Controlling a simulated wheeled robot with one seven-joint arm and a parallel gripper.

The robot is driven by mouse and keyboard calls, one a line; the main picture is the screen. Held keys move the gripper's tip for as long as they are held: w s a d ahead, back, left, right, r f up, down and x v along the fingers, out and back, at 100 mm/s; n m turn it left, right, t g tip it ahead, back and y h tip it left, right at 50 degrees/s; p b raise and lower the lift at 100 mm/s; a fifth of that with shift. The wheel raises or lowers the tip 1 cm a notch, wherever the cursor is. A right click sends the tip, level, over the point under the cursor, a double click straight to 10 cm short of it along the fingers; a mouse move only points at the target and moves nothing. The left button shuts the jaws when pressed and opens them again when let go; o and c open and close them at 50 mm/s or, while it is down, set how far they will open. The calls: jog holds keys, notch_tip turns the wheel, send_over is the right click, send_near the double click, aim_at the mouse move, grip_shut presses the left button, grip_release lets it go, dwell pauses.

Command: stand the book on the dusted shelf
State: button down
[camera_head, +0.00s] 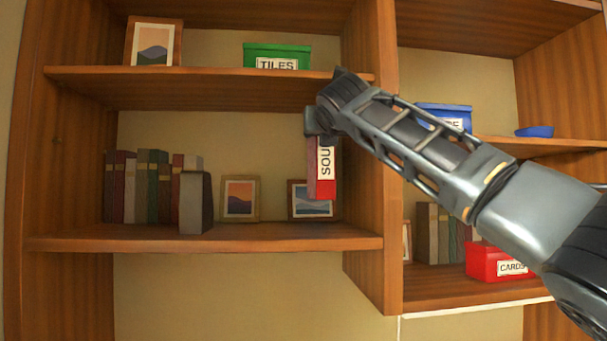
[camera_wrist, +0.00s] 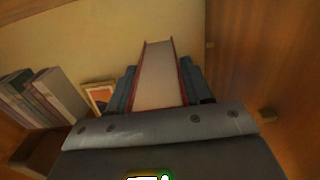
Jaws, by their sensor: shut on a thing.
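A red book (camera_head: 322,168) with a white label reading "SOU…" hangs upright from my gripper (camera_head: 322,125), in front of the middle shelf's right end. In the wrist view the book (camera_wrist: 159,75) shows its pale page edge between red covers, and my gripper (camera_wrist: 160,92) is shut on it from both sides. The book's lower end is above the middle shelf (camera_head: 200,242) in the head view and overlaps a picture frame; I cannot tell whether it is inside the bay. Which shelf is the dusted one does not show by any mark.
A row of books (camera_head: 150,185) with a grey bookend (camera_head: 195,203) stands left on the middle shelf. Two picture frames (camera_head: 240,198) stand at its centre and right. A green TILES box (camera_head: 277,56) sits above. A red CARDS box (camera_head: 495,262) is in the right bay.

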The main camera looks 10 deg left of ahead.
aim_at(321, 161)
jog(key=shift+f, duration=3.35)
jog(key=shift+c, duration=2.4)
grip_release()
jog(key=shift+f, duration=0.15)
jog(key=b+v, duration=0.2)
jog(key=v, duration=1)
jog(key=shift+s+b, duration=0.1)
jog(key=shift+b, duration=0.2)
